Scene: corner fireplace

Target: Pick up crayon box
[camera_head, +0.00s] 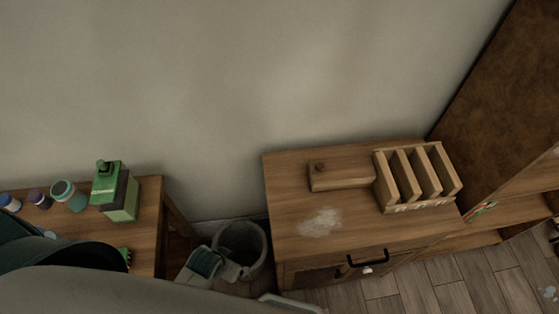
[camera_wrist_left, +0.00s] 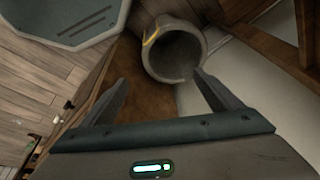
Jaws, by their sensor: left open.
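A green box with dark sides (camera_head: 116,192) and a green piece on top stands upright on the wooden table at the left in the head view. It looks the most like a crayon box, but I cannot read any label. A small green item (camera_head: 124,257) is partly hidden behind my arm on the same table. My left gripper (camera_wrist_left: 161,80) is open and empty in the wrist view, with a bin beyond its fingers. In the head view it is low, right of the table and beside the bin. My right gripper is not in view.
Several small jars (camera_head: 63,194) stand left of the green box. The round bin (camera_head: 262,250) is on the floor between the table (camera_head: 150,215) and a wooden cabinet (camera_head: 290,200). The cabinet holds a slotted wooden rack (camera_head: 443,160) and a wooden block (camera_head: 340,180).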

